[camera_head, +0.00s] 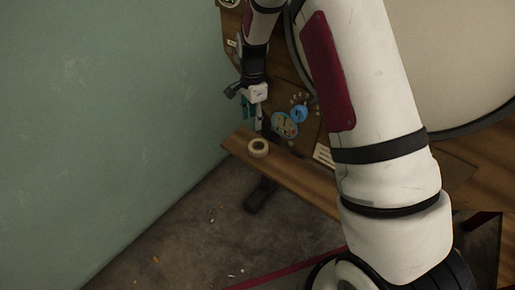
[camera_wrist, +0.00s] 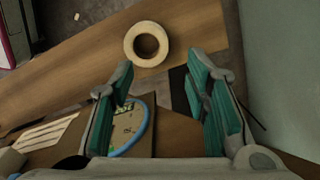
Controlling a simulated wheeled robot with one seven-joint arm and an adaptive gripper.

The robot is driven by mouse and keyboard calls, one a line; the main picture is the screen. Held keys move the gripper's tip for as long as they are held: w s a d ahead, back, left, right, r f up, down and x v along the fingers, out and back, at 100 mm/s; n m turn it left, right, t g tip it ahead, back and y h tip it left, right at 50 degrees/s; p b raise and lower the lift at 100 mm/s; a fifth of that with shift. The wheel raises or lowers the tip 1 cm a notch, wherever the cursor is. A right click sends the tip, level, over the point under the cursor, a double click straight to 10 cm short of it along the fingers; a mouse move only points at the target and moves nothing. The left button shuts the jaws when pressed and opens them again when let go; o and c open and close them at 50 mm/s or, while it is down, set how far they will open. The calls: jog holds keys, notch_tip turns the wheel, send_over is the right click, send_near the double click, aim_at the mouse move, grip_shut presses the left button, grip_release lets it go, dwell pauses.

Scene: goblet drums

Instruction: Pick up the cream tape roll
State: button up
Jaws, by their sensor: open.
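The cream tape roll (camera_head: 258,148) lies flat on a wooden plank (camera_head: 290,176), near the plank's left end in the head view. It also shows whole in the wrist view, where the tape roll (camera_wrist: 132,43) lies beyond my fingertips, left of the middle of the gap. My gripper (camera_head: 251,112) is above the wooden surface behind the roll, apart from it. In the wrist view my gripper (camera_wrist: 158,85) has its teal-padded fingers spread wide with nothing between them touching.
A round blue-rimmed item (camera_head: 284,125) and a blue object (camera_head: 299,114) lie on the wooden top beside my gripper. A green wall (camera_head: 130,130) stands close on the left. A large pale drum-like round (camera_head: 430,60) is at the upper right. The floor lies below the plank.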

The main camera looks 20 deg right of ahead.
jog(key=b, duration=0.2)
send_over(256, 142)
jog(key=f, duration=0.5)
jog(key=shift+a+f, duration=0.2)
jog(key=shift+a, duration=0.15)
jog(key=shift+d+f+b, duration=0.15)
jog(key=shift+f+b, duration=0.65)
jog(key=shift+f, duration=0.55)
jog(key=shift+d+f+b, duration=0.15)
jog(key=shift+f+b, duration=0.6)
jog(key=shift+f, duration=0.55)
jog(key=shift+r, duration=0.1)
grip_shut()
